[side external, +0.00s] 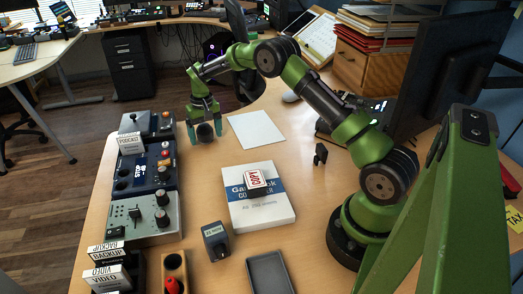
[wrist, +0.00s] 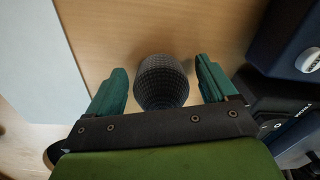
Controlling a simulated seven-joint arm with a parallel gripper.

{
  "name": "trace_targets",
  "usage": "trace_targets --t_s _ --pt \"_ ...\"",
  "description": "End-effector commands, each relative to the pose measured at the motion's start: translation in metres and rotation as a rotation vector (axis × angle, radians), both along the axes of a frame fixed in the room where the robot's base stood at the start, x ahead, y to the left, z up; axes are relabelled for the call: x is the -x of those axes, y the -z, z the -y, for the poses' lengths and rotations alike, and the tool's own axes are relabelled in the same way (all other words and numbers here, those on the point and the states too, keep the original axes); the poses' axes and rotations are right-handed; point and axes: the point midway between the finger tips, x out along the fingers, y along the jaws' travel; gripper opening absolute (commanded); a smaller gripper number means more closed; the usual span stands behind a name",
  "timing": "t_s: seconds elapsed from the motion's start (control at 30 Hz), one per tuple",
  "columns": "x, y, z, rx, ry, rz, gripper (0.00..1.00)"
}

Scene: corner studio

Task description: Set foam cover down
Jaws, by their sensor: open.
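The foam cover (side external: 205,132) looks like a dark grey, rounded piece with a grid-like surface. It appears to rest on the wooden table near the far left edge, left of a white sheet. In the wrist view the cover (wrist: 162,80) lies between the two teal fingers, with a visible gap on each side. My gripper (side external: 204,121) is open and low around it, pointing down; its fingers also show in the wrist view (wrist: 160,68). The cover's lower end is hidden behind my gripper's dark bar in the wrist view.
A white sheet (side external: 256,130) lies right of my gripper. Control boxes (side external: 147,174) line the left table edge. A white-and-blue box (side external: 258,212) bears a red-and-white block (side external: 257,182). A small dark block (side external: 215,238) and a grey tray (side external: 270,275) are nearer the front.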

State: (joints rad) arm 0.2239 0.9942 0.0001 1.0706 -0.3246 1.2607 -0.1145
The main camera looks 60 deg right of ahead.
Motion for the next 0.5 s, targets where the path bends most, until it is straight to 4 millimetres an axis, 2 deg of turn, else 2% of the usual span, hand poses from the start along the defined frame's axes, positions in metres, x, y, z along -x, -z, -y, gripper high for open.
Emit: trace_targets --t_s 0.17,0.5 --pt "-0.001 -0.014 0.0 0.001 0.0 0.003 0.85" --pt "0.0 -0.085 0.002 0.003 -0.001 0.005 0.85"
